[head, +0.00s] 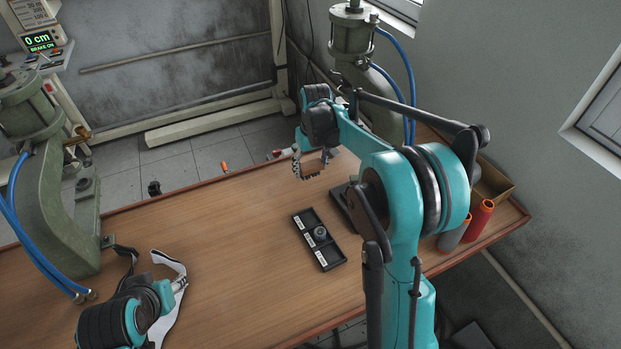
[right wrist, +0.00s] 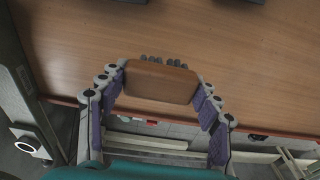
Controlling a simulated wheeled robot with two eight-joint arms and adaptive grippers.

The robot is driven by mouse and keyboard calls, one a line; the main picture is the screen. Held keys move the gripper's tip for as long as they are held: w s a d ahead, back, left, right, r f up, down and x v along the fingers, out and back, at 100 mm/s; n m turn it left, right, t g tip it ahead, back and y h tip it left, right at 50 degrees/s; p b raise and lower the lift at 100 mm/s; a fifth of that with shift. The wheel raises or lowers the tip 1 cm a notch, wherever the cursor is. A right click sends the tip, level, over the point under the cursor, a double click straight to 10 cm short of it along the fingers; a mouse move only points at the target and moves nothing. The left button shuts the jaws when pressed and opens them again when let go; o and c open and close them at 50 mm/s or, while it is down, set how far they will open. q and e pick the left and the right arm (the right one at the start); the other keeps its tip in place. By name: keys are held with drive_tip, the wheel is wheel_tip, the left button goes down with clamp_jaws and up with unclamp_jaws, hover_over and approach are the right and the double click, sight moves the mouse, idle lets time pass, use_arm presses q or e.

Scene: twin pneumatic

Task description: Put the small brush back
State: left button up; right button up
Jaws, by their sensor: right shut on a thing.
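My right gripper (head: 312,170) is above the far edge of the table, right of the middle in the head view. In the right wrist view, my right gripper (right wrist: 160,88) is shut on a brown wooden block with grey bristle tufts at its upper edge, the small brush (right wrist: 160,82). The brush is largely hidden by the fingers in the head view. My left gripper (head: 150,270) is low at the left over the table, its fingers apart, with nothing seen between them. A black tray (head: 329,257) with labelled compartments lies mid-table; a round dark piece (head: 320,233) sits in its middle compartment.
Green presses stand at the left (head: 60,205) and back right (head: 352,35), with blue hoses. A red spool (head: 480,218), a grey spool (head: 454,235) and a cardboard box (head: 492,184) stand at the right. A dark object (head: 340,198) is partly behind my right arm. The table's left middle is clear.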

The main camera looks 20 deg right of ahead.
sight(311, 176)
wheel_tip(311, 176, down, 4)
drive_tip(key=shift+f+b, duration=0.1)
drive_tip(key=shift+b, duration=0.8)
drive_tip(key=o, duration=1.4)
